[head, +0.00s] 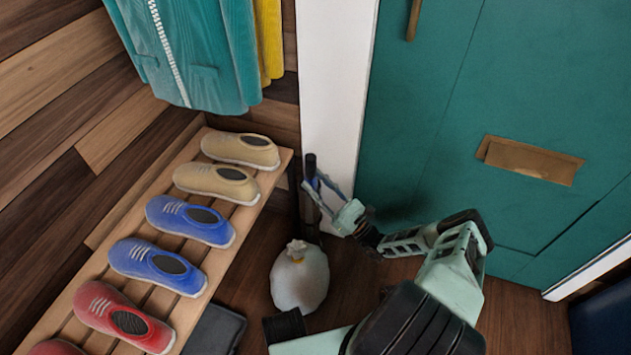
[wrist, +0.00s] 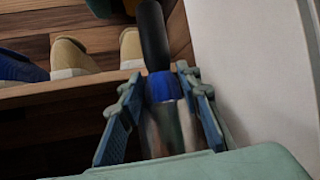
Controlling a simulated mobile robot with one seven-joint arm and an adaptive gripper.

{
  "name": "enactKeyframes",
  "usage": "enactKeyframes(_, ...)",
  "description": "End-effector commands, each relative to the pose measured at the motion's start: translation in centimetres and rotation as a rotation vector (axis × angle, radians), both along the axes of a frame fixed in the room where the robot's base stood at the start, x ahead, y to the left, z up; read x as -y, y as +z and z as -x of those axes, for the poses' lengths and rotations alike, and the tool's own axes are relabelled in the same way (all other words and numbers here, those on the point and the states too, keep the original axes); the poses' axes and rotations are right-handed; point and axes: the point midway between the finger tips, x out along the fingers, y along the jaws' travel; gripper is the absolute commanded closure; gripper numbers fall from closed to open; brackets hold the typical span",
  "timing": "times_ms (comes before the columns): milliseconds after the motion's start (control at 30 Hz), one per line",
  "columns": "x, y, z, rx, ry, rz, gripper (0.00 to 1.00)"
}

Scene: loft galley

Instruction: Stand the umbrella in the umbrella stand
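The umbrella shows its black handle end (head: 311,165) upright beside the white door post in the head view. In the wrist view the black handle (wrist: 152,38) leads to a blue collar (wrist: 163,87) and a shiny grey length between my fingers. My gripper (head: 320,184) reaches in from the right, with a finger on either side of the umbrella. In the wrist view its fingertips (wrist: 163,80) sit close against both sides of the collar and look shut on it. The umbrella's lower end is hidden. Dark upright parts below the handle may be the umbrella stand, but I cannot tell.
A slatted shoe rack (head: 155,302) with several shoes fills the left. A pale tied sack (head: 299,277) stands on the floor below my gripper. A teal door (head: 420,130) is behind my arm. Coats (head: 190,50) hang at upper left. Floor space is narrow.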

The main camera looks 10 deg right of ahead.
Motion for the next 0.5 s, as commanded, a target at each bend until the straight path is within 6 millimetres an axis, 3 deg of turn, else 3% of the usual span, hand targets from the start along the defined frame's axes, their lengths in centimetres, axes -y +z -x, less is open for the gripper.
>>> enactKeyframes(33,-0.33,-3.68,0.18,-0.077,-0.002,0.059,0.64)
enactKeyframes(200,-0.36,-3.68,0.19,-0.075,-0.001,0.060,0.48)
enactKeyframes(500,-0.33,-3.88,0.51,-0.074,0.003,0.062,0.48)
